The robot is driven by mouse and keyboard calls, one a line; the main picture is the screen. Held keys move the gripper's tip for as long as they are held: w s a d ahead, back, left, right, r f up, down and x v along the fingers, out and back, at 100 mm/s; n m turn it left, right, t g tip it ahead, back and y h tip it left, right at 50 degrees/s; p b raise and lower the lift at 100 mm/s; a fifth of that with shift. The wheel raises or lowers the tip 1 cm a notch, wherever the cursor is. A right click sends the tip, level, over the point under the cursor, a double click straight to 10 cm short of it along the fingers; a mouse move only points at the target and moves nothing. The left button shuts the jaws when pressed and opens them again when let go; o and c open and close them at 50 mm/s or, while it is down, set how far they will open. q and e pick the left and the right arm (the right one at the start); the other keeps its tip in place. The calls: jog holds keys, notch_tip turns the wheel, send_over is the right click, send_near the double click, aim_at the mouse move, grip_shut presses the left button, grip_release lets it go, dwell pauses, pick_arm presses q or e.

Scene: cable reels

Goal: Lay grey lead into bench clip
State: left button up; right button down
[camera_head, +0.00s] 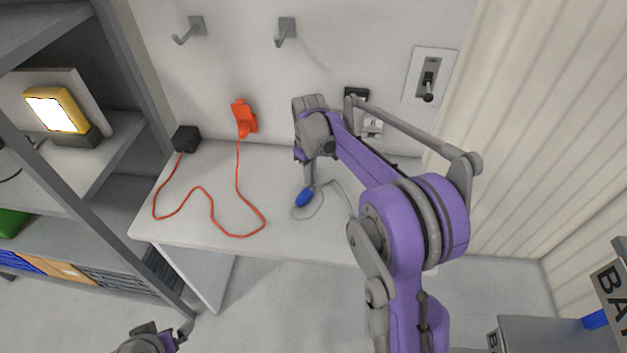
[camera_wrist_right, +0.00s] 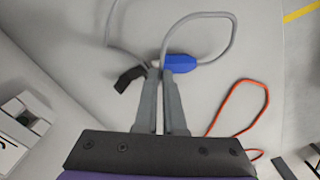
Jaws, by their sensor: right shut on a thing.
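The grey lead (camera_head: 335,185) lies in a loop on the bench (camera_head: 290,165), with a blue piece (camera_head: 304,197) on it. The right wrist view shows the lead (camera_wrist_right: 232,35) looping around to the blue piece (camera_wrist_right: 180,64). My right gripper (camera_head: 308,184) points down at the bench. Its fingertips (camera_wrist_right: 161,72) are shut on the lead right beside the blue piece. A small black piece (camera_wrist_right: 129,78) sits beside the left finger; I cannot tell if it is the clip. My left gripper (camera_head: 178,335) is at the bottom edge, mostly cut off.
An orange lead (camera_head: 200,190) runs on the bench from a black box (camera_head: 186,139) to an orange holder (camera_head: 244,118) on the wall. A white block (camera_wrist_right: 22,118) stands left of my right gripper in the wrist view. A shelf (camera_head: 95,165) stands left.

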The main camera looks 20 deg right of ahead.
jog(key=shift+n, duration=0.9)
jog(key=shift+w+p, duration=0.55)
jog(key=shift+w, duration=2.65)
pick_arm(q)
jog(key=shift+w+r, duration=0.25)
jog(key=shift+r, duration=0.2)
jog(key=shift+w+r, duration=0.2)
jog(key=shift+r, duration=0.25)
pick_arm(e)
jog(key=shift+f+n, duration=0.1)
jog(key=shift+n, duration=1.1)
jog(key=n, duration=0.2)
jog(key=shift+n, duration=0.4)
pick_arm(q)
jog(key=shift+s+f, duration=0.15)
jog(key=shift+f, duration=0.15)
jog(key=shift+s+f+b, duration=0.1)
jog(key=shift+b, duration=0.2)
pick_arm(e)
jog(key=shift+f, duration=0.15)
